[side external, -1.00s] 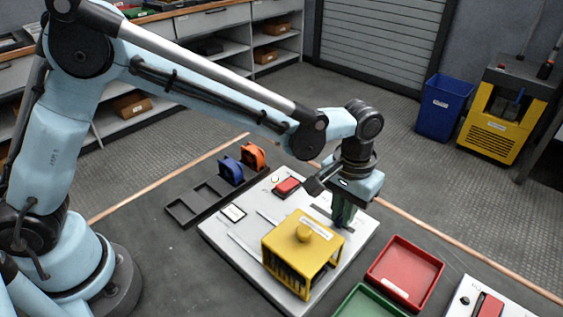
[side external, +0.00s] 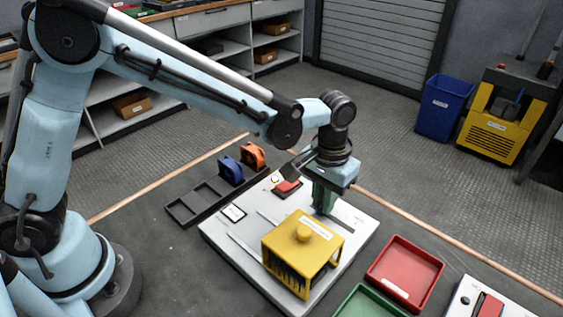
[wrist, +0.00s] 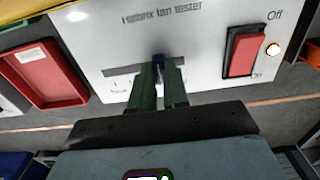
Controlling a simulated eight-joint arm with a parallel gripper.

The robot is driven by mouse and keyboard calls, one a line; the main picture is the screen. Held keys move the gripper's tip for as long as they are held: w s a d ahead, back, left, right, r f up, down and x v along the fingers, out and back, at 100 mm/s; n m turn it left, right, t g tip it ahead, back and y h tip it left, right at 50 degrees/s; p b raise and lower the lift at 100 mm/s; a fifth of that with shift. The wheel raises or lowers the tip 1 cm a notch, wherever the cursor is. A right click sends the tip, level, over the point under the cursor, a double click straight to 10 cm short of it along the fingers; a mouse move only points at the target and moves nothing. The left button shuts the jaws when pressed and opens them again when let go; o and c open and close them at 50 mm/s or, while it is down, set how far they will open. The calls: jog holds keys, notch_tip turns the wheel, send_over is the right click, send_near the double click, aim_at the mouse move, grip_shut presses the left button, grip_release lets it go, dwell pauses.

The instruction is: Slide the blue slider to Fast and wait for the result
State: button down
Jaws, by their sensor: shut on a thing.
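The blue slider (wrist: 158,61) is a small blue knob on the white fan tester panel (wrist: 100,45) in the wrist view. My gripper (wrist: 160,70) is shut on it with two green fingers. A slot runs left from the slider towards a partly hidden label that seems to read "Slow". No "Fast" label is visible; my fingers cover part of that area. In the side view my gripper (side external: 321,203) is down at the panel near the yellow cover, and the slider is hidden. Bare slot shows to its right.
A yellow cover (side external: 300,243) stands on the panel. A red tray (side external: 405,272) and a black rack (side external: 200,205) holding blue and orange fans flank it.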

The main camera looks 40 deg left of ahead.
jog(key=shift+a, duration=1.15)
jog(key=c, duration=1.3)
grip_release()
jog(key=shift+r, duration=3.55)
